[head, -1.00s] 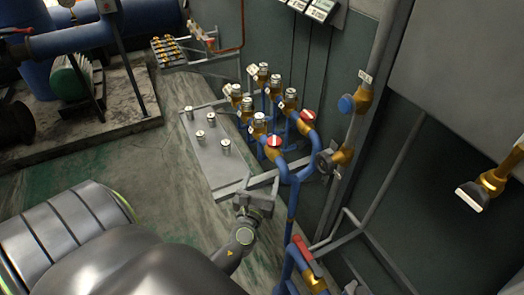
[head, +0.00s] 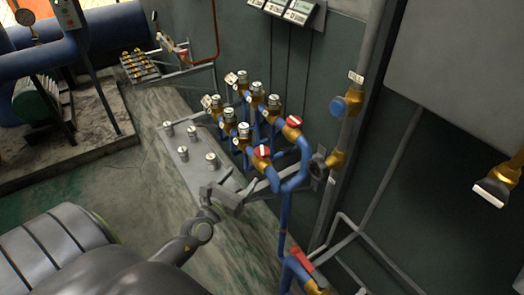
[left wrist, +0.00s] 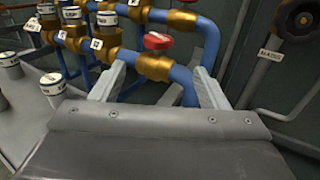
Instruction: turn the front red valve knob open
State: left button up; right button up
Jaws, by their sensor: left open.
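The front red valve knob (head: 262,152) sits on a brass valve at the end of a blue pipe, left of and in front of a second red knob (head: 294,121). In the left wrist view the front knob (left wrist: 157,41) shows red with a white top, upper middle, on its brass valve. My left gripper (head: 240,183) is open and empty, below and left of the front knob in the head view. In the wrist view its fingers (left wrist: 158,85) spread either side of the brass valve's lower part in the picture; I see no contact. My right gripper is not in view.
Several brass valves with metal caps (head: 243,130) stand behind and left of the knob. A grey shelf (head: 185,165) holds several loose caps. A round dark valve (head: 318,162) is on the wall to the right. Another red-handled valve (head: 302,260) is low in front.

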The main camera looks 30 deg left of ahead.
aim_at(258, 156)
pick_arm(q)
jog(key=w, duration=0.5)
jog(key=shift+w+a, duration=0.2)
jog(key=shift+a, duration=0.15)
jog(key=w, duration=0.6)
jog(key=shift+w+a+f, duration=0.1)
jog(key=shift+w+a, duration=0.15)
jog(key=shift+w, duration=0.8)
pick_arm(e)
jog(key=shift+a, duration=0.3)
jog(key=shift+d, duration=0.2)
pick_arm(q)
jog(key=c, duration=1)
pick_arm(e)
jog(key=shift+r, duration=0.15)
